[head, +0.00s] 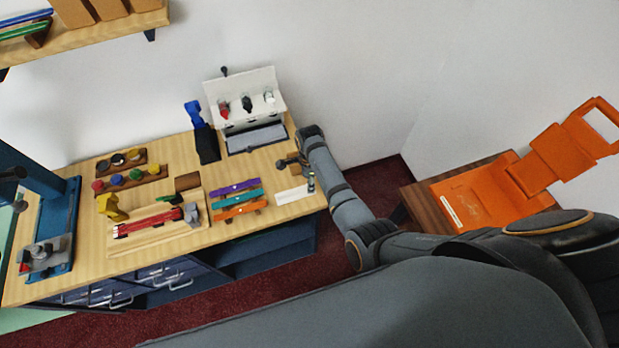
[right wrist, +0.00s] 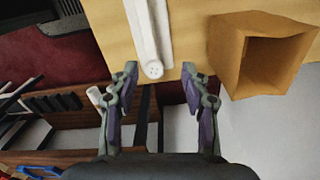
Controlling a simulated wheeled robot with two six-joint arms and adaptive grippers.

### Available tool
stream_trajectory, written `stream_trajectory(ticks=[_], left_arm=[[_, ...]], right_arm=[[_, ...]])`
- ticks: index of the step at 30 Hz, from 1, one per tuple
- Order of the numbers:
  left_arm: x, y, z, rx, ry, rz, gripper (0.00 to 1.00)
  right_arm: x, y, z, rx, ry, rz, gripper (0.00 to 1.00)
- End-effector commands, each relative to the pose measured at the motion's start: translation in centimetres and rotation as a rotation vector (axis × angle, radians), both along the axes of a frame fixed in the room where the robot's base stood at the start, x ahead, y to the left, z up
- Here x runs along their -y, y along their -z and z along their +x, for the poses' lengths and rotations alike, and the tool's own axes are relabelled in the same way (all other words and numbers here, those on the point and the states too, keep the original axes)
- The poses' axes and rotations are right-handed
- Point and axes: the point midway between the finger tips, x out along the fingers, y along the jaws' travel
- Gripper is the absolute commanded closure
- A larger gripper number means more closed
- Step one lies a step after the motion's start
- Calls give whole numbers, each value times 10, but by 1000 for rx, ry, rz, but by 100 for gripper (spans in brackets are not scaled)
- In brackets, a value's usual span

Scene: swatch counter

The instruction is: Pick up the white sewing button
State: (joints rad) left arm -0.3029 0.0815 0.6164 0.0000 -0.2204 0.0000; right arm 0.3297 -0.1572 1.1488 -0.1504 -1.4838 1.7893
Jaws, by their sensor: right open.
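The white sewing button (right wrist: 153,70) is a small round disc with dark holes. It shows at the near end of a white strip (right wrist: 145,25) by the counter's edge. In the right wrist view my right gripper (right wrist: 159,67) is open and empty, with one fingertip on each side of the button. I cannot tell whether they touch it. In the head view my right gripper (head: 311,182) is small beside the white strip (head: 292,196), and the button is too small to make out there. My left gripper is not in view.
A brown open box (right wrist: 262,55) stands close to the right fingertip. The wooden counter (head: 170,150) also holds coloured clips (head: 237,199), a white display case (head: 245,100) and a blue press (head: 50,235). An orange folding item (head: 490,200) lies on a side stand.

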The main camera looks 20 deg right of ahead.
Motion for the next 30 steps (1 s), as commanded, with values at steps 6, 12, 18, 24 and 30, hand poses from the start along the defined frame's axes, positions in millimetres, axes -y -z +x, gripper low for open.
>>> stream_trajectory(ticks=[6,12,18,24,30], left_arm=[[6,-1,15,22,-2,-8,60],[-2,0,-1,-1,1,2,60],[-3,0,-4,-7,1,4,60],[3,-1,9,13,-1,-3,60],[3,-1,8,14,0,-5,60]], right_arm=[[-1,0,0,0,-1,2,53],[-1,1,0,0,-1,1,53],[-1,4,0,0,-1,1,53],[-1,5,0,1,-1,2,53],[-1,5,0,0,-1,2,67]])
